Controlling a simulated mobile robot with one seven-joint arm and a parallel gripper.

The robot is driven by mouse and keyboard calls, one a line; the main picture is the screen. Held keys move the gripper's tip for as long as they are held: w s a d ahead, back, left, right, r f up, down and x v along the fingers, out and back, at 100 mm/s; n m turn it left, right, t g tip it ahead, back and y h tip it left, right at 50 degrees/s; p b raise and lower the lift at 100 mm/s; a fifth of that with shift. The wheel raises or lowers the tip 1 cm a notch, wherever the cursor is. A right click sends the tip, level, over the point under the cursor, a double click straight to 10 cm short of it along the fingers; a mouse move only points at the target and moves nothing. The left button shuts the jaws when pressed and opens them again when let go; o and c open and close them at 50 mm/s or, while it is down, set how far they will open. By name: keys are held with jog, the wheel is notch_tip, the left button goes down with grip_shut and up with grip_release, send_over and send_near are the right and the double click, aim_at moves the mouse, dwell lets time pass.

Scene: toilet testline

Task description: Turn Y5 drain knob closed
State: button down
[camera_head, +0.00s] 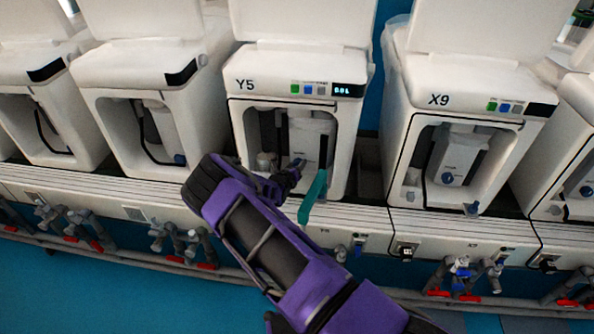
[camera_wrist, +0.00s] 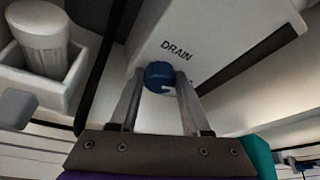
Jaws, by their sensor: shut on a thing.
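The Y5 unit (camera_head: 293,72) is a white machine with an open front bay, in the middle of the head view. My gripper (camera_head: 297,166) reaches into this bay, and my purple arm comes up from the lower right. In the wrist view my gripper (camera_wrist: 160,88) has its two fingers on either side of the blue drain knob (camera_wrist: 159,73), shut on it. The knob sits on a white panel (camera_wrist: 215,50) just below the printed word DRAIN. A small white mark shows on the knob. In the head view my gripper hides the knob.
A white cup-like part in a holder (camera_wrist: 42,60) stands left of the fingers. The X9 unit (camera_head: 466,85) is to the right, with its own blue knob (camera_head: 447,178). Pipes with red-handled valves (camera_head: 468,297) run along the front below.

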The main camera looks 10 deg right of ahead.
jog(key=shift+a+f+n+h+b, duration=0.15)
jog(key=shift+f+n+h+b, duration=0.15)
jog(key=shift+n+h+b, duration=0.55)
jog(key=n+h, duration=0.1)
jog(key=n, duration=0.2)
jog(key=n+h, duration=0.1)
jog(key=n, duration=0.2)
jog(key=shift+a+f+t+h, duration=0.1)
jog(key=shift+t+h, duration=0.2)
jog(key=shift+h, duration=0.05)
jog(key=shift+f+n+t+h, duration=0.1)
jog(key=shift+n+t+h, duration=0.45)
jog(key=shift+n, duration=1.5)
jog(key=shift+c, duration=1.8)
grip_release()
